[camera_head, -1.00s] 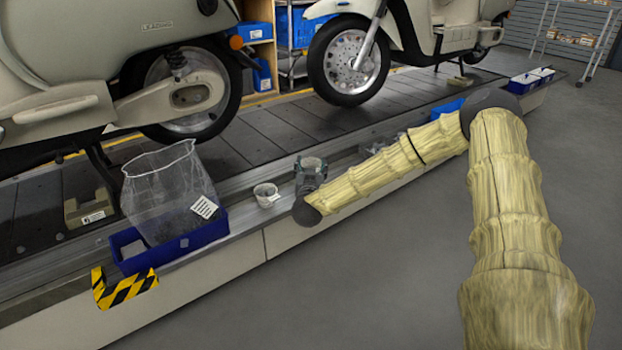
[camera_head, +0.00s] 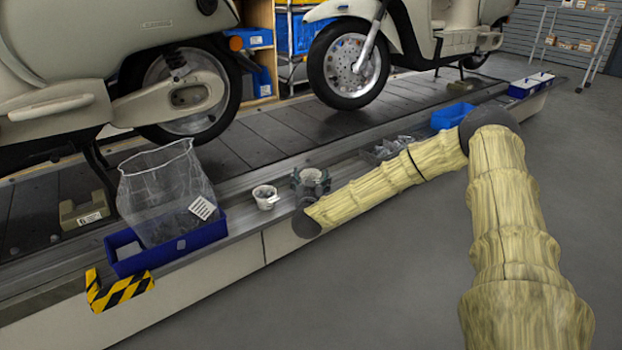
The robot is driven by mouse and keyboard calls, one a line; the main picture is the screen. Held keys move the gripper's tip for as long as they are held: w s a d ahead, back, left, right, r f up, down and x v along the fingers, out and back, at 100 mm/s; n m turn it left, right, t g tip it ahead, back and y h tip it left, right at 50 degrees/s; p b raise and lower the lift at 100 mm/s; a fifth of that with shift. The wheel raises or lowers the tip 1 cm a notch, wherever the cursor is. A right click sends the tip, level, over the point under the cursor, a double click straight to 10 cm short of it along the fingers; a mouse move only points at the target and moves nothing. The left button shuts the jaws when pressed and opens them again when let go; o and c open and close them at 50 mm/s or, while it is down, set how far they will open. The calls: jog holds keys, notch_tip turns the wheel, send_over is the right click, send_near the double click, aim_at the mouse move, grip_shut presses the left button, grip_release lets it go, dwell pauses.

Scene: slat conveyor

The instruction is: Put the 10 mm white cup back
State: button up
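A small white cup (camera_head: 265,196) with a pale tag on its side stands upright on the metal ledge along the conveyor, right of the blue bin. My gripper (camera_head: 311,179) is just right of that cup, apart from it, low over the ledge. Its grey fingers show on both sides of a pale, round, cup-like rim. I cannot tell whether they touch it or stand open around it. The size marking of either cup is too small to read. My dark wrist hides the near side.
A blue bin (camera_head: 213,232) holds a clear bag (camera_head: 166,190). A parts tray (camera_head: 394,146) and a blue tray (camera_head: 452,115) lie farther along the ledge. Scooters (camera_head: 349,63) stand on the slat conveyor. A yellow-black striped bracket (camera_head: 122,292) sits at the front left.

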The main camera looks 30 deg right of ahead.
dwell(0.3)
jog(key=shift+s+a+r, duration=0.2)
jog(key=shift+r, duration=0.05)
jog(key=p+v, duration=0.5)
jog(key=v, duration=0.6)
jog(key=shift+s+p, duration=0.25)
jog(key=shift+p, duration=0.15)
